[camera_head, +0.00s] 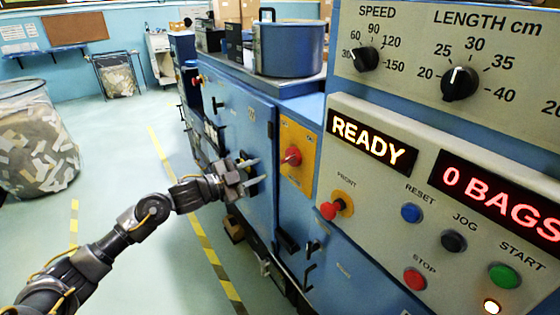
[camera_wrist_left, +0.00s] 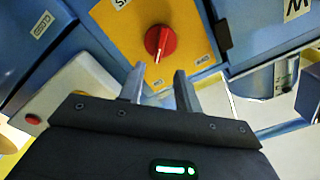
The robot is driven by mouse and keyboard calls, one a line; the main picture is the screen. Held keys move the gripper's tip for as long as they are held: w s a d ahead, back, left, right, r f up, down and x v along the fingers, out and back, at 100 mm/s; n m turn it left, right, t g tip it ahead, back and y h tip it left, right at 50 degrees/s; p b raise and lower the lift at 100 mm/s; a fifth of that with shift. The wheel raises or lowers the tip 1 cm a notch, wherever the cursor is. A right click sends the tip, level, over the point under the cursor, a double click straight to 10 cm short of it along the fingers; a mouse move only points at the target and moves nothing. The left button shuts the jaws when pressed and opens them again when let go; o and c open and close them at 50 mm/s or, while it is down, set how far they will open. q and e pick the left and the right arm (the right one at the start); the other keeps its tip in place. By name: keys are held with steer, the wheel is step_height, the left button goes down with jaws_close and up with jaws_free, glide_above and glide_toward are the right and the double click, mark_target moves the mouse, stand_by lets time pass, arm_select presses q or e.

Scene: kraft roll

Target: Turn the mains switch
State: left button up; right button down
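The mains switch is a red rotary knob (camera_head: 291,156) on a yellow plate (camera_head: 298,140) on the blue machine's side. In the left wrist view the red knob (camera_wrist_left: 160,42) sits on its yellow plate (camera_wrist_left: 120,20), just beyond my fingertips. My left gripper (camera_head: 256,170) is in front of the machine, to the left of the knob and slightly lower. In the left wrist view its two fingers (camera_wrist_left: 158,72) are apart with nothing between them, and they do not touch the knob. My right gripper is not in view.
A control panel with a READY display (camera_head: 371,138) and several buttons fills the right. A blue pot (camera_head: 288,50) stands on the machine. A mesh bin (camera_head: 36,140) of scraps stands at left. The floor beside the yellow-striped line (camera_head: 190,215) is clear.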

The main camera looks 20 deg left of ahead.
mark_target(285, 159)
arm_select(q)
steer(key=p+x, duration=0.1)
steer(key=x, duration=0.8)
steer(key=shift+p, duration=0.35)
steer(key=shift+c, duration=0.2)
jaws_close()
